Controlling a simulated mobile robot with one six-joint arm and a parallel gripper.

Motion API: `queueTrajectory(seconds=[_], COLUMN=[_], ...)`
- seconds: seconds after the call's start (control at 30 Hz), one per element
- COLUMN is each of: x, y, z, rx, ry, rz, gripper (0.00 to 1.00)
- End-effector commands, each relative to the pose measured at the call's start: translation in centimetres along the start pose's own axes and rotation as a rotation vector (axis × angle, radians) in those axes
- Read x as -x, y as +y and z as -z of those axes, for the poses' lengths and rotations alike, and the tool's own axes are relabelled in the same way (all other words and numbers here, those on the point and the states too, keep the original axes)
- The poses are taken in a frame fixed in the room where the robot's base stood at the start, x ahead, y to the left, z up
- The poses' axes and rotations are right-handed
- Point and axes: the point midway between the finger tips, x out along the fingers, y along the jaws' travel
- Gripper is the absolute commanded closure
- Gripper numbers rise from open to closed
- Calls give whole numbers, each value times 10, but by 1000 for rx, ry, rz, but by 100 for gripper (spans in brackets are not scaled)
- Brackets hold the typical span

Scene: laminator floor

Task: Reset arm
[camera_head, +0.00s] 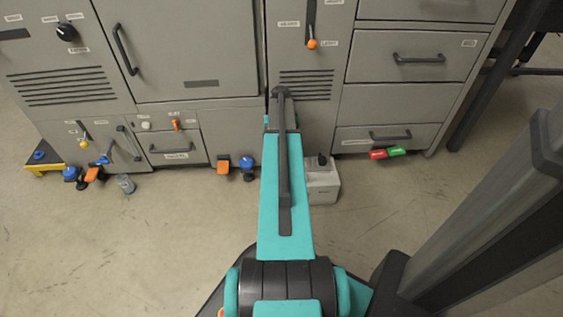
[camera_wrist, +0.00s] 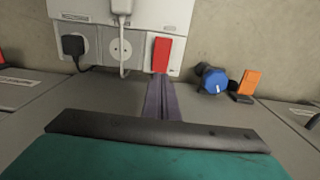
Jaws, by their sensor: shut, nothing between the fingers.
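My arm (camera_head: 284,190), teal with a dark strip, reaches forward from my base toward the grey cabinets in the head view. My gripper itself cannot be made out there. In the wrist view my gripper (camera_wrist: 160,78) shows as narrow dark fingers, closed together with nothing between them. The fingertips appear just below a red switch (camera_wrist: 162,54) on a pale socket box (camera_wrist: 145,42). I cannot tell whether they touch it.
The socket box carries a black plug (camera_wrist: 74,46) and a white plug (camera_wrist: 122,8) with a cable. The grey cabinet (camera_head: 185,50) fills the back. Blue (camera_head: 247,163) and orange (camera_head: 223,164) parts sit near its foot. Open floor (camera_head: 130,240) lies at left.

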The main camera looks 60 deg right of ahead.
Motion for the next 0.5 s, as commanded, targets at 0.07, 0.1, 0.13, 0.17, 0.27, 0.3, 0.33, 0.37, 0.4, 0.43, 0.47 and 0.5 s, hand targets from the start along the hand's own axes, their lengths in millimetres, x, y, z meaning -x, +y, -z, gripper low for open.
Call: queueTrajectory(seconds=[0.07, 0.1, 0.13, 0.17, 0.27, 0.3, 0.33, 0.37, 0.4, 0.43, 0.47, 0.5], x=[6, 7, 8, 8, 8, 8, 8, 8, 8, 8, 8, 8], y=[0, 0, 0, 0, 0, 0, 0, 0, 0, 0, 0, 0], z=[0, 0, 0, 0, 0, 0, 0, 0, 0, 0, 0, 0], rx=[0, 0, 0, 0, 0, 0, 0, 0, 0, 0, 0, 0], ry=[0, 0, 0, 0, 0, 0, 0, 0, 0, 0, 0, 0], rz=[0, 0, 0, 0, 0, 0, 0, 0, 0, 0, 0, 0], gripper=[100, 100, 100, 100, 100, 100, 100, 100, 100, 100, 100, 100])
